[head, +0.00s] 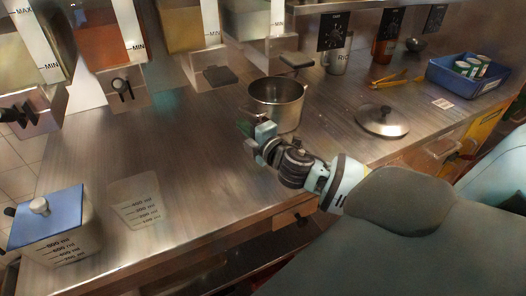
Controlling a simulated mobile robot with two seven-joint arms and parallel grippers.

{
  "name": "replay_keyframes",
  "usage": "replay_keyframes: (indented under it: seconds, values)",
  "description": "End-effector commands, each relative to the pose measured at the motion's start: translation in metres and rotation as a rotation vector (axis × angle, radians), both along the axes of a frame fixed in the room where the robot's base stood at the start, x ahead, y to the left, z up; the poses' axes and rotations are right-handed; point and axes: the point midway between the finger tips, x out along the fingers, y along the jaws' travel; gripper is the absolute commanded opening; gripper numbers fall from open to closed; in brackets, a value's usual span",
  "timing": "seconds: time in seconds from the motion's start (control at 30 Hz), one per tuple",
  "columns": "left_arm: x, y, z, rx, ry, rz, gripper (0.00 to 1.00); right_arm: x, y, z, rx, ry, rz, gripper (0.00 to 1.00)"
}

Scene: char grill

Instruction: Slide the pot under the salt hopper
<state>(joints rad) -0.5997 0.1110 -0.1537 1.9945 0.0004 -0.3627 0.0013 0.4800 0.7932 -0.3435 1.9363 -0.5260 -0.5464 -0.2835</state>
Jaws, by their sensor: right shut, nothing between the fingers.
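A steel pot (284,91) without a lid stands upright on the metal counter, right of the picture's middle. Several hoppers hang in a row above the back of the counter; a pale one (263,18) is above and behind the pot, and a yellowish one (190,24) is to its left. I cannot tell which hopper holds the salt. My right gripper (246,128) is shut and empty, at the pot's near left side; I cannot tell whether it touches the pot. My left gripper is not in view.
A pot lid (381,119) lies right of the pot. Orange tongs (379,82) and a blue crate (468,77) with cans are farther right. A clear measuring cup (140,202) and a blue-lidded container (50,222) stand at the left front. The counter left of the pot is clear.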

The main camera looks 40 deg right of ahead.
Motion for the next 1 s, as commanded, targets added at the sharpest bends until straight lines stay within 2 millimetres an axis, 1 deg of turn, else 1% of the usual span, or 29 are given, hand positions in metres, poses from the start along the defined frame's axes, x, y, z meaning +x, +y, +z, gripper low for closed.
replay_keyframes:
  seconds: [0.1, 0.2, 0.4, 0.6, 0.7, 0.83, 1.0]
  values:
    - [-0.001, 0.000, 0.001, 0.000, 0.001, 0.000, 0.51, 0.002, -0.001, 0.001, 0.000, -0.001, -0.002, 0.00]
    - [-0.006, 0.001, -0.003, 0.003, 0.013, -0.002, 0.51, -0.018, 0.000, -0.003, -0.001, 0.004, 0.001, 0.00]
    - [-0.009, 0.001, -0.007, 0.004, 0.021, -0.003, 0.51, -0.048, 0.001, -0.003, 0.000, 0.005, 0.001, 0.00]
    - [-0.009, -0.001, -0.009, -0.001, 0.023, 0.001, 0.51, -0.075, 0.001, -0.002, -0.001, 0.004, 0.000, 0.00]
    - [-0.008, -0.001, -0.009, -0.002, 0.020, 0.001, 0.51, -0.085, 0.002, -0.002, 0.000, 0.003, 0.000, 0.00]
    - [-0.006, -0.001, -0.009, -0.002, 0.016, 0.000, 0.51, -0.094, 0.002, -0.002, 0.000, 0.003, -0.001, 0.00]
    - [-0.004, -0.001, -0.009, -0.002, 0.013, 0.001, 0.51, -0.098, 0.002, 0.000, -0.001, 0.000, -0.001, 0.00]
